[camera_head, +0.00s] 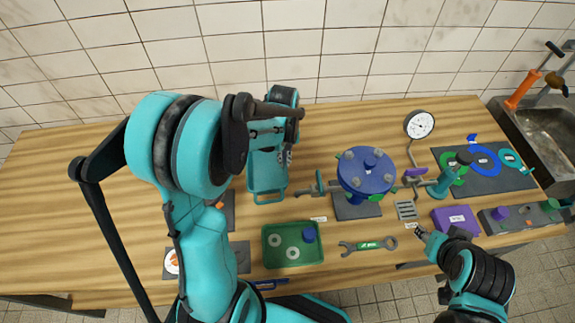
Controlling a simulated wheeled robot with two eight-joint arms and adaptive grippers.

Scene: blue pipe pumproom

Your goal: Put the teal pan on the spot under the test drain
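The teal pan (264,178) lies on the wooden table left of the blue flanged assembly, its long side running front to back. My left gripper (285,157) is over the far right part of the pan; its small fingers are close together, and I cannot tell whether they touch the rim. A grey side outlet (318,185) sticks out left of the blue body (367,173); a small white label (318,219) lies on the table below it. I cannot read whether this marks the test drain. My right gripper (421,233) is low at the front, near the slotted grey plate (406,210), its fingers small and unclear.
A pressure gauge (419,125), purple block (455,219) and sink (546,128) are at right. The far left table is clear.

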